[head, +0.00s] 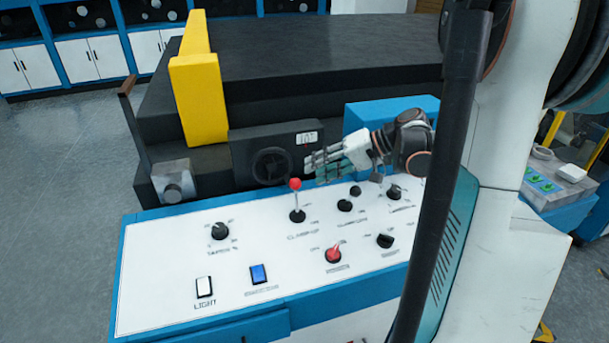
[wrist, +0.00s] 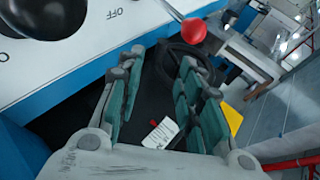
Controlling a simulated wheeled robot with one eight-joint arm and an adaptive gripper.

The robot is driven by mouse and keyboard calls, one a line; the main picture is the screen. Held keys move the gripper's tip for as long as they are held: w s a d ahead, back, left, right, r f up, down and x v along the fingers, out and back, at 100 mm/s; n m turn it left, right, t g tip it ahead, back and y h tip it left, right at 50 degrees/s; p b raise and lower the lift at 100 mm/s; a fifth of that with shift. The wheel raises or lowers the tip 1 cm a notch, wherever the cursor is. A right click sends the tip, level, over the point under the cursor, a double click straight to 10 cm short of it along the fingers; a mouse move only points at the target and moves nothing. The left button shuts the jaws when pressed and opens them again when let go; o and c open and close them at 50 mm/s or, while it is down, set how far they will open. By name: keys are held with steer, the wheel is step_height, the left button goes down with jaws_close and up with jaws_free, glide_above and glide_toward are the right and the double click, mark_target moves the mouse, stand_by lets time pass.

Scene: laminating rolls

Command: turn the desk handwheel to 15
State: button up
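The handwheel (head: 271,166) is a black wheel on the front of a dark box at the back of the white desk panel. A small white display (head: 306,138) sits to its upper right; its digits are too small to read surely. My gripper (head: 312,168) is right of the wheel, in front of the box and below the display. In the wrist view the wheel (wrist: 165,62) shows beyond the fingertips, partly hidden by the right fingers. The display (wrist: 160,133) shows between the fingers. The fingers are spread with nothing between them, and I see no contact with the wheel.
A lever with a red ball (head: 296,184) stands on the panel just in front of the wheel, close to my gripper. Several black knobs, a red switch (head: 333,255) and two rocker buttons are on the panel. A yellow guard (head: 199,95) rises behind at left.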

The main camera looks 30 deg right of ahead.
steer(key=shift+v, duration=2.4)
